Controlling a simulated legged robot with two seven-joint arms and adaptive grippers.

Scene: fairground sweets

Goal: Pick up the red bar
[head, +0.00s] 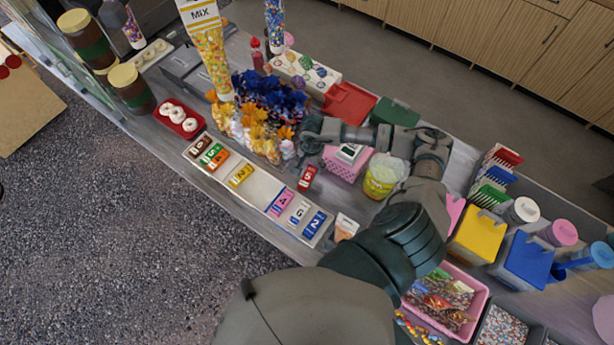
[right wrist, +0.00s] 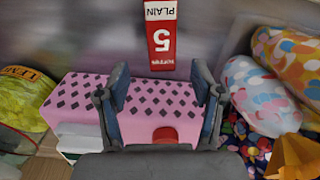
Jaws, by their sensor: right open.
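The red bar (head: 308,178) with a white label and a "5" lies on the grey counter, just beyond the upper right edge of the long pale tray (head: 258,198). In the right wrist view the red bar (right wrist: 161,36) shows at the top centre, beyond the fingertips, with "PLAIN" on its white part. My right gripper (head: 308,138) is above the counter, up and slightly left of the bar in the head view. In the right wrist view its fingers (right wrist: 162,88) are spread apart with nothing between them. My left gripper is not in view.
Filled bags (head: 262,140) crowd the left. Several coloured bars, including a yellow one (head: 240,174), lie on the tray.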

